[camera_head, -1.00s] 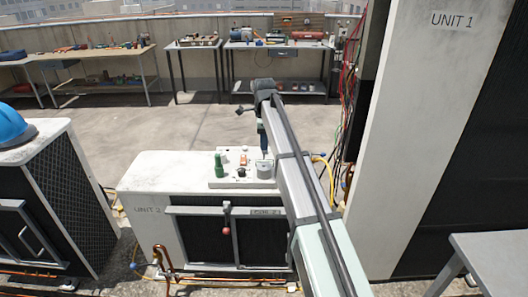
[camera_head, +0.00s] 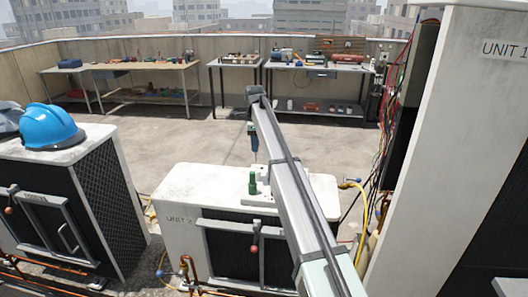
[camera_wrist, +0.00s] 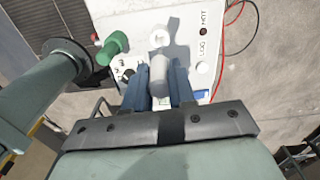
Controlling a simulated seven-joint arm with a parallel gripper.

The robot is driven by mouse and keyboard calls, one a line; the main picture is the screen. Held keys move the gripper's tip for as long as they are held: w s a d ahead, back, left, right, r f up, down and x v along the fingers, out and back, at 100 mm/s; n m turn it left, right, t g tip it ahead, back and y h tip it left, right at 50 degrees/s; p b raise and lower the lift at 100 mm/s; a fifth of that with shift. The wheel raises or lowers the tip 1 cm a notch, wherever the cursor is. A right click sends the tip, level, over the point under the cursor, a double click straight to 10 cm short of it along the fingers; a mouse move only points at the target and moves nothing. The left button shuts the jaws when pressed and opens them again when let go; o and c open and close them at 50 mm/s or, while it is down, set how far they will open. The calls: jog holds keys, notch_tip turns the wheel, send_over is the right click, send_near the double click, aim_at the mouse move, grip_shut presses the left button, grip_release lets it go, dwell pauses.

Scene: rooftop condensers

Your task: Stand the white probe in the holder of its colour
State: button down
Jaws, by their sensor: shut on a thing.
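My gripper (camera_wrist: 158,82) is shut on a pale grey-white cylinder, which looks like the white probe (camera_wrist: 158,72), held between its blue fingers. In the head view my gripper (camera_head: 254,150) hangs above the white plate on the Unit 2 condenser. A white round piece (camera_wrist: 159,37), perhaps the white holder, stands on the plate just beyond the probe's end in the wrist view. Whether the two touch I cannot tell. A green upright piece (camera_wrist: 113,46) stands to its left; it also shows in the head view (camera_head: 252,184). My arm hides part of the plate.
The plate (camera_wrist: 183,22) carries a small red button, "HOT" and "LOG" labels and a black knob (camera_wrist: 128,73). A blue hard hat (camera_head: 48,127) lies on the left condenser. The tall Unit 1 cabinet (camera_head: 465,130) and hanging cables (camera_head: 386,130) stand at right.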

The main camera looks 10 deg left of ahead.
jog(key=shift+f+m, duration=0.15)
jog(key=shift+m, duration=0.15)
jog(key=shift+d+f, duration=0.1)
jog(key=shift+f, duration=1.7)
jog(key=shift+f, duration=2.45)
dwell(1.4)
jog(key=c, duration=0.9)
grip_release()
jog(key=shift+o, duration=0.2)
notch_tip(320, 180, up, 14)
jog(key=shift+s+f, duration=0.1)
jog(key=shift+f, duration=0.05)
